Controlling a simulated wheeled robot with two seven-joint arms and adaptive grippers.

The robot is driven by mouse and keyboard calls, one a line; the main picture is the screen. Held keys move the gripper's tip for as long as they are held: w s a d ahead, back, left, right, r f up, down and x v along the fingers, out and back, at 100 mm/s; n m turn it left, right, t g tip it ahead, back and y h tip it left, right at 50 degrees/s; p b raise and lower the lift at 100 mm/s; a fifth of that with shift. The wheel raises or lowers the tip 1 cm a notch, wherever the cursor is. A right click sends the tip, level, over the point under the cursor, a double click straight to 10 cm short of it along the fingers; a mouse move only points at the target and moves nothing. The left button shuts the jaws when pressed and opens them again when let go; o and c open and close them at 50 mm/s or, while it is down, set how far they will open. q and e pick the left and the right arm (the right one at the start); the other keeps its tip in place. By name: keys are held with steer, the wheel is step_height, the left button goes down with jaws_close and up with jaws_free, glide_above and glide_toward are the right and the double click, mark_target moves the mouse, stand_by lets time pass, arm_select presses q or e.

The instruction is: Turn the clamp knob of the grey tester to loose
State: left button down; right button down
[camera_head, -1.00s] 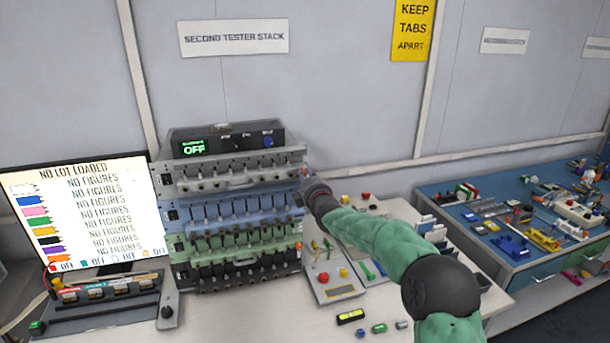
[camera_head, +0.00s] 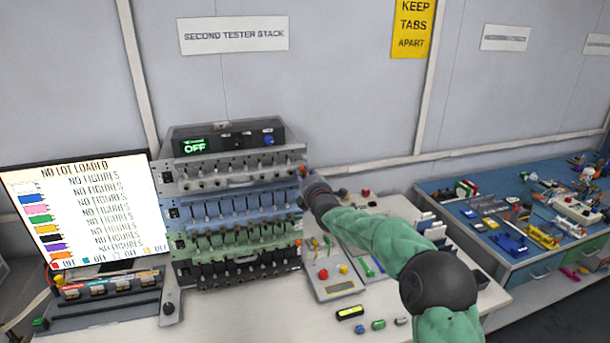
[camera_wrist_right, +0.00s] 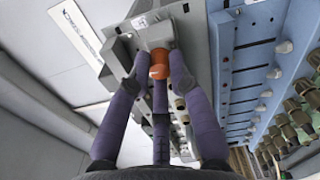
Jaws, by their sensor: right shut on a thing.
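The grey tester (camera_head: 235,176) is the top channel row of the stack, under the black box with the green OFF display. Its orange clamp knob (camera_head: 303,169) is at the right end, partly covered by my fingers. My right gripper (camera_head: 309,180) reaches it from the right. In the right wrist view the orange knob (camera_wrist_right: 158,66) sits between the purple-grey fingers (camera_wrist_right: 157,78), which are shut on it. The knob's exact turn angle is hard to read. My left gripper is out of view.
The blue tester (camera_head: 230,213) and green tester (camera_head: 225,240) lie below the grey one. A lot screen (camera_head: 85,210) stands left, a small button box (camera_head: 335,285) right. The bench front is mostly clear.

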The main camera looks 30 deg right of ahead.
steer(key=shift+f, duration=0.1)
steer(key=c, duration=1.1)
jaws_free()
steer(key=shift+a, duration=0.1)
steer(key=shift+s+a, duration=0.1)
steer(key=shift+s, duration=0.55)
steer(key=v, duration=1)
steer(key=shift+s, duration=0.3)
